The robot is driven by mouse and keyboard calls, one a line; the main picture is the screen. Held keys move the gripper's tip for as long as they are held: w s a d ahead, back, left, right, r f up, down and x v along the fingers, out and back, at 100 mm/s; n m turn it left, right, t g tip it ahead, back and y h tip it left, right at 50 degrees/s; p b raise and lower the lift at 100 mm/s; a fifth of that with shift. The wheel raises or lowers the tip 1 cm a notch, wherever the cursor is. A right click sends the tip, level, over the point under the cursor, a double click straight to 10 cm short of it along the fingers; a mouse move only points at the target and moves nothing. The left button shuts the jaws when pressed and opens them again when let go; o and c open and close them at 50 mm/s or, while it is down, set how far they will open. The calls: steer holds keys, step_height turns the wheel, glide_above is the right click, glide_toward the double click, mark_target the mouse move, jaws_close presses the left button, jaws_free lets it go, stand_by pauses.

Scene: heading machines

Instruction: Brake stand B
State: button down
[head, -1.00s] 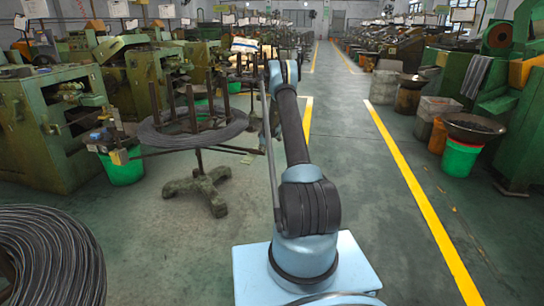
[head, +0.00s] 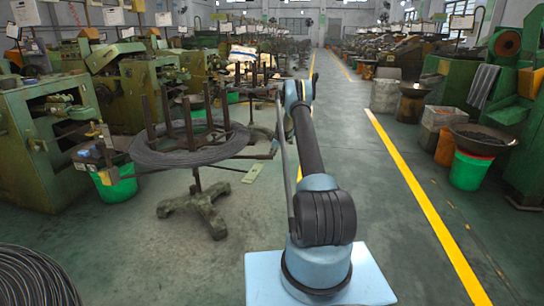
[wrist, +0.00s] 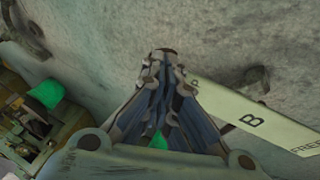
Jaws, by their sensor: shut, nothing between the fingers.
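A wire stand (head: 195,207) with a dark coil (head: 165,157) on it stands left of my arm in the head view. Dark upright posts rise through the coil, and a thin bar reaches right from under it. A pale plate (head: 253,173) shows beside the stand's right side. In the wrist view a pale plate (wrist: 235,112) carries the letter B and the word FREE, partly cut off by the frame. My gripper (wrist: 165,55) is shut and empty, overlapping the plate's left end in the wrist view; I cannot tell whether it touches. The head view does not show its fingers clearly.
Green machines (head: 150,90) line the left side, with a green bucket (head: 115,183) beside the stand. Another coil (head: 35,278) lies at the lower left. On the right are a green bucket (head: 468,170) under a pan and a yellow floor line (head: 425,205). The aisle ahead is clear.

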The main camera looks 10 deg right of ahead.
steer(key=shift+w+a+r, duration=0.1)
steer(key=shift+w+a, duration=0.05)
steer(key=shift+w, duration=0.2)
steer(key=shift+w+a, duration=0.15)
steer(key=shift+a, duration=0.1)
steer(key=shift+a, duration=0.1)
steer(key=shift+s+r, duration=0.1)
steer(key=shift+s, duration=0.25)
steer(key=s+d+v, duration=0.1)
steer(key=v, duration=1.2)
steer(key=shift+f, duration=0.45)
